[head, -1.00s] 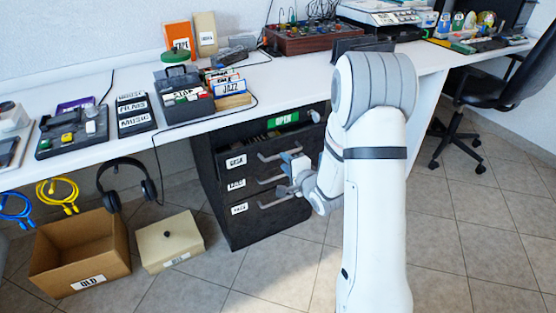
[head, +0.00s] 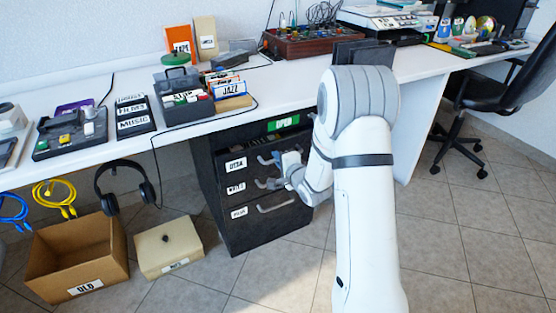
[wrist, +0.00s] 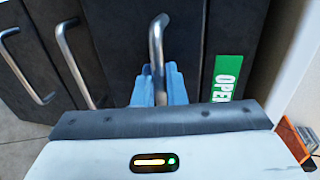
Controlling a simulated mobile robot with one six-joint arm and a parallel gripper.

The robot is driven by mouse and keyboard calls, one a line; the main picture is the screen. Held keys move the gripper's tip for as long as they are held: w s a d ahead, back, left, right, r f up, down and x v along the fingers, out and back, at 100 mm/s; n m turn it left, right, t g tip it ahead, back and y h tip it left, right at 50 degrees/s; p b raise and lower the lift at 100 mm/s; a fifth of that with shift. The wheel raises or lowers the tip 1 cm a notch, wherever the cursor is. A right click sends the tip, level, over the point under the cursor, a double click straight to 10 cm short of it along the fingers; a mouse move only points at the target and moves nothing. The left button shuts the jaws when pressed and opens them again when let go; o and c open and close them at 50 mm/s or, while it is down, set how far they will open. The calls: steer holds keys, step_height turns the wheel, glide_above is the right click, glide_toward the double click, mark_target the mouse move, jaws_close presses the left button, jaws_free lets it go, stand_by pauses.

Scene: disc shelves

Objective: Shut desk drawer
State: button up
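The desk drawer unit (head: 225,205) is black, with three labelled drawers. In the wrist view, the top drawer's metal bar handle (wrist: 156,38) runs down between the blue fingertips of my gripper (wrist: 160,85). The fingers sit close on both sides of the bar, shut on it. In the head view my gripper (head: 290,160) is at the drawer front, partly hidden by my arm.
Two lower handles stick out below, one at the bottom drawer (head: 276,203). A cardboard box (head: 70,265) and a beige box (head: 168,246) stand on the floor to the left. An office chair (head: 495,90) is at the right. The floor right of the unit is clear.

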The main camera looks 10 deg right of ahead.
steer(key=shift+w, duration=0.1)
jaws_close()
steer(key=w, duration=0.2)
steer(key=w+a, duration=0.1)
steer(key=shift+w+a+r, duration=0.1)
steer(key=shift+w+r, duration=0.05)
steer(key=shift+w, duration=0.2)
steer(key=o, duration=0.6)
jaws_free()
steer(key=shift+w, duration=0.1)
steer(key=shift+c, duration=0.2)
steer(key=p+v, duration=0.2)
steer(key=v, duration=0.5)
steer(key=shift+s+p, duration=0.4)
steer(key=shift+s, duration=0.05)
